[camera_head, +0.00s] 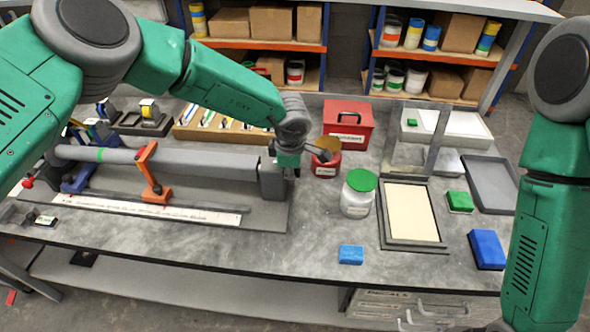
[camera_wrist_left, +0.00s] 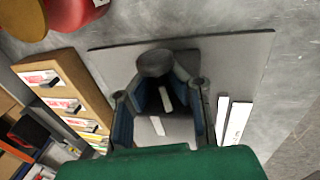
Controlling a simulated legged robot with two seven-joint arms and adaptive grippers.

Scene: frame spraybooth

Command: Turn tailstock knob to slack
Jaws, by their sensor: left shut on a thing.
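The tailstock (camera_head: 272,179) is a dark grey block at the right end of the long jig on the bench. My left gripper (camera_head: 290,165) reaches down over the tailstock's right side and hides most of its knob in the head view. In the left wrist view, a dark round knob (camera_wrist_left: 155,62) shows at the far end between the two blue-lined fingers. My left gripper (camera_wrist_left: 163,95) is shut on the tailstock knob. The knob's turn angle cannot be told. My right arm hangs at the right edge; its gripper does not show.
A red pot (camera_head: 326,165) and a white jar with a green lid (camera_head: 358,194) stand close right of the tailstock. A red box (camera_head: 348,124) is behind. An orange clamp (camera_head: 153,173) crosses the grey tube (camera_head: 200,159). The bench front is mostly clear around a blue block (camera_head: 351,255).

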